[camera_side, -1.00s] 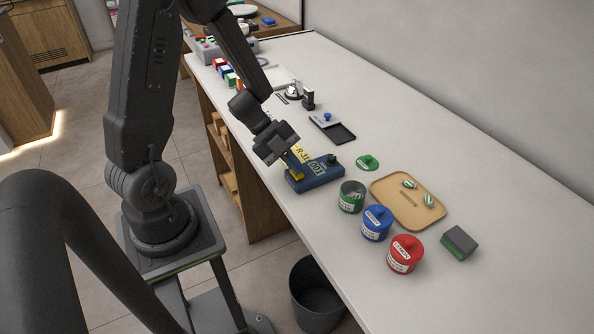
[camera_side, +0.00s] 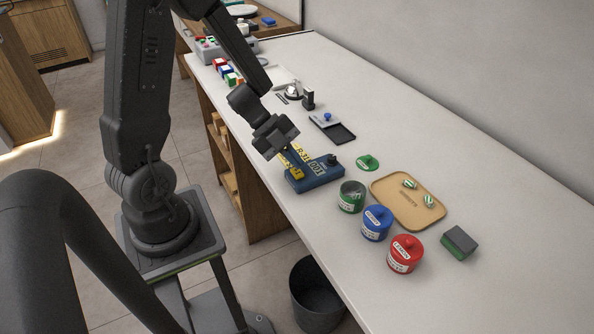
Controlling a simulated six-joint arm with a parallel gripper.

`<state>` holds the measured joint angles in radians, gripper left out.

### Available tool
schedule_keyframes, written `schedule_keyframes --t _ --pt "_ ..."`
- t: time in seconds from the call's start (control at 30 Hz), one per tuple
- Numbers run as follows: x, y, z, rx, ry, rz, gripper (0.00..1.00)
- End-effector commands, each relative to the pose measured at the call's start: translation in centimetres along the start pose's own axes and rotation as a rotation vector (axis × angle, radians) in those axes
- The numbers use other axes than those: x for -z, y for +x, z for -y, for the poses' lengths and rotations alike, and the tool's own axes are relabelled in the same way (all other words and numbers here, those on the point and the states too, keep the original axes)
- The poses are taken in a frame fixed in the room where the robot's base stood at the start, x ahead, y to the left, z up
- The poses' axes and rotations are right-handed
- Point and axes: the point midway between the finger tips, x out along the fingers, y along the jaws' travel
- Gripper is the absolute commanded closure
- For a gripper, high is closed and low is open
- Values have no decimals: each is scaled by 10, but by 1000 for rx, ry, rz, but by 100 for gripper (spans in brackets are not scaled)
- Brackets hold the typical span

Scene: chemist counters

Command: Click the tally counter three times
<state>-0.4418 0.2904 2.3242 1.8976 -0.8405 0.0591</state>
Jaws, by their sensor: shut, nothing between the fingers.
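The tally counter (camera_side: 318,178) is a blue box on the counter near its front edge. It has a yellow lever or button at its left end, a label panel with "001" on top and a dark knob at its right end. My gripper (camera_side: 283,150) is just above the counter's yellow left end, pointing down. It is shut with nothing in it. Its fingertips are partly hidden by its body, so I cannot tell whether they touch the yellow part.
An open green jar (camera_side: 351,196), a blue jar (camera_side: 376,222) and a red jar (camera_side: 405,254) stand right of it. A green lid (camera_side: 367,162), a tan tray (camera_side: 392,212) with striped sweets and a sponge-like block (camera_side: 459,242) lie beyond. A black-and-grey pad (camera_side: 333,128) lies behind.

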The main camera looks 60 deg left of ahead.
Motion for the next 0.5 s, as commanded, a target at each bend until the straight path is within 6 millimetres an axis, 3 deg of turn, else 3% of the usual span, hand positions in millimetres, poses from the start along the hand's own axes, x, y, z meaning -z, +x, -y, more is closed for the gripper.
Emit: schedule_keyframes --t 0.5 --pt "19 -26 20 3 4 0 100"
